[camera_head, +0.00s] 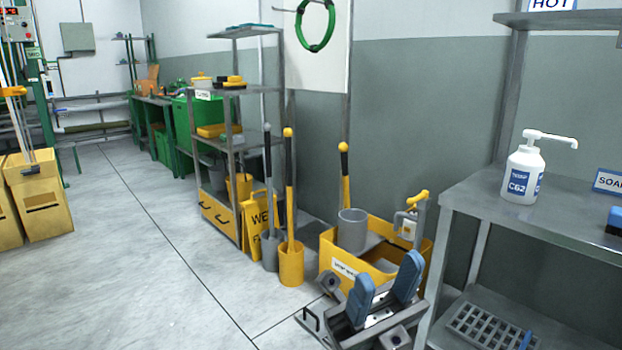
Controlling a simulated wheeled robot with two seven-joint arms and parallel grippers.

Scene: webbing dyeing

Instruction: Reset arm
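My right gripper (385,290) shows at the bottom, right of centre. Its two blue fingers stand apart with nothing visible between them. It is in front of a yellow mop bucket (330,255) and left of a grey metal shelf unit (560,225); I cannot tell if it touches either. The rest of the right arm is mostly below the frame. My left gripper is out of view.
A white pump bottle (522,172) stands on the grey shelf. Long-handled tools in a yellow holder (291,265) and a yellow floor sign (259,222) stand by the wall.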

